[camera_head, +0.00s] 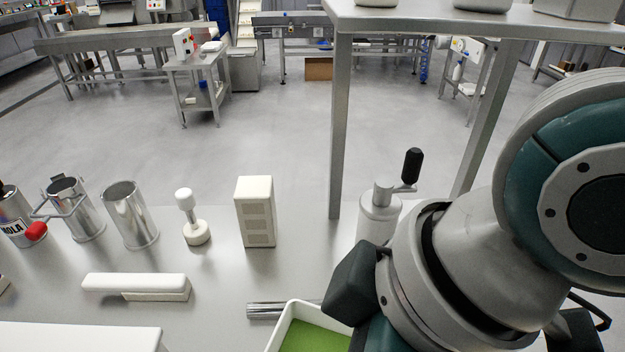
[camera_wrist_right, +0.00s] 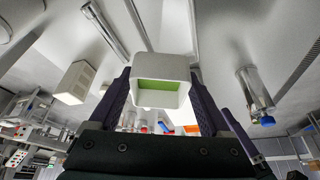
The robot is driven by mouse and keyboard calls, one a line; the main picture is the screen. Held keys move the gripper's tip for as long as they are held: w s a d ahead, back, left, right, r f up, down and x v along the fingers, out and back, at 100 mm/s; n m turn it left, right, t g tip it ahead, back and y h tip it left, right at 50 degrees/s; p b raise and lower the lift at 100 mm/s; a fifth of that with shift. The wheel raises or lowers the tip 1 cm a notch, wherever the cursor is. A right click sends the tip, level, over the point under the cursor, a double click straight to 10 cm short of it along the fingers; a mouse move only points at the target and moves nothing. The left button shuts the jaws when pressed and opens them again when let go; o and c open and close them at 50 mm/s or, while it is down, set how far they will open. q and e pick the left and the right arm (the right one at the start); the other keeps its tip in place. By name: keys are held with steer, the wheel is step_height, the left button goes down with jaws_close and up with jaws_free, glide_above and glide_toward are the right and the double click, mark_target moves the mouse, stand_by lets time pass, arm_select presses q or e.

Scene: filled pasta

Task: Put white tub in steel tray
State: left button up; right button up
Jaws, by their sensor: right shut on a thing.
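The white tub (camera_wrist_right: 162,66) is between the two dark fingers of my right gripper (camera_wrist_right: 162,80) in the right wrist view. The fingers are shut on its sides, and green shows inside its opening. In the head view, a white tub rim with a green inside (camera_head: 312,338) shows at the bottom edge. It looks like the same tub, partly hidden by my right arm and cut by the frame. The fingertips are hidden there. I cannot make out the steel tray for certain in either view. My left gripper is not in view.
A steel table (camera_head: 215,290) holds a white box (camera_head: 255,212), a white stamp-like tool (camera_head: 192,220), steel cylinders (camera_head: 130,215) and a white bar (camera_head: 135,284). A crank-handled device (camera_head: 378,215) stands close to my right arm. A raised shelf (camera_head: 430,22) crosses the upper right.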

step_height(320, 180, down, 13)
steer(key=b, duration=0.3)
steer(key=shift+s+a, duration=0.1)
steer(key=shift+f+b, duration=0.85)
steer(key=shift+f, duration=1.2)
steer(key=shift+f, duration=0.2)
steer(key=o, duration=1.2)
steer(key=shift+c, duration=0.2)
steer(key=shift+r, duration=0.1)
